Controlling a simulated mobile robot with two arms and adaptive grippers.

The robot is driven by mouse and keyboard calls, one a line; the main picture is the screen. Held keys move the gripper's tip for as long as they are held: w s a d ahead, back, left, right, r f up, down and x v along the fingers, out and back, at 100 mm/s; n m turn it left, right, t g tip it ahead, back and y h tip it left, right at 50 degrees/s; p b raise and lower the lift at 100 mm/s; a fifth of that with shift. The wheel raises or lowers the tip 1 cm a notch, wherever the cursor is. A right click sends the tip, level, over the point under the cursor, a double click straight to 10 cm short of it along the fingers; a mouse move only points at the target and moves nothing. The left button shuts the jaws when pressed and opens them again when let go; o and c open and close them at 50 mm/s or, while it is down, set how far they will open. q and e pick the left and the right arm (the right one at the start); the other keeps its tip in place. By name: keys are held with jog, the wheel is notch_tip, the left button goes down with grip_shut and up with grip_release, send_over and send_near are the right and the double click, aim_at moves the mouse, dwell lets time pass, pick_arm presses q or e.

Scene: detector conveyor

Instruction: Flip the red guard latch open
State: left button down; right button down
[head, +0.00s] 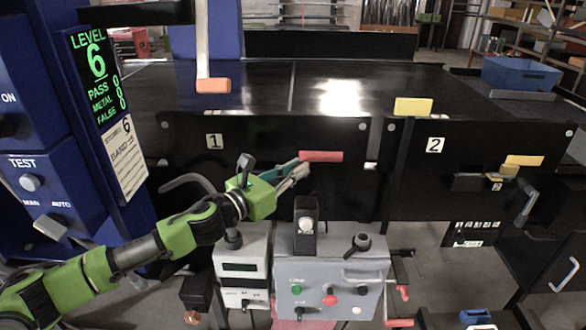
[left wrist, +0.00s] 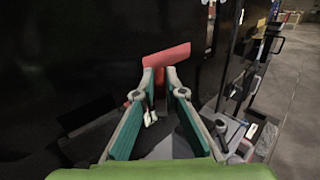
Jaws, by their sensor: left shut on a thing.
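The red guard latch (head: 322,156) is a short red bar on the front of the black panel marked 1. It lies nearly level in the head view. In the left wrist view the red latch (left wrist: 167,55) crosses just beyond my fingertips, with a red stem running down between the fingers. My left gripper (head: 301,166) reaches in from the left and is shut on the latch at its left end. In the left wrist view the fingertips of the left gripper (left wrist: 160,70) are close together around it. My right gripper is not seen.
A grey control box (head: 333,285) with knobs and buttons stands below the latch. A curved grey handle (head: 187,183) is left of my gripper. An orange-tipped lever (head: 213,86) hangs above. Panel 2 (head: 470,150) with yellow tabs is at right. A blue cabinet (head: 45,150) stands at left.

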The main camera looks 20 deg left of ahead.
pick_arm(q)
jog(key=n+y+p, duration=0.1)
jog(key=y, duration=0.1)
jog(key=d+n+t+y+p, duration=0.1)
jog(key=n+y, duration=0.1)
jog(key=y, duration=0.1)
jog(key=d+n+y+p, duration=0.1)
jog(key=n+y, duration=0.1)
jog(key=y, duration=0.1)
jog(key=shift+s+r+t+p, duration=0.2)
jog(key=shift+t+p, duration=0.1)
jog(key=shift+w+d+f+n+y+p, duration=0.1)
jog(key=shift+d+n+y+p, duration=0.15)
jog(key=shift+n+y, duration=0.75)
jog(key=shift+d+n+y+p, duration=0.1)
jog(key=shift+n+y+p, duration=0.15)
jog(key=shift+n+y, duration=0.7)
jog(key=shift+m+g+y, duration=0.25)
jog(key=shift+g+y, duration=0.15)
jog(key=shift+y, duration=0.05)
jog(key=c, duration=2.4)
grip_release()
jog(key=shift+o, duration=0.2)
jog(key=shift+f, duration=0.1)
jog(key=shift+w, duration=0.1)
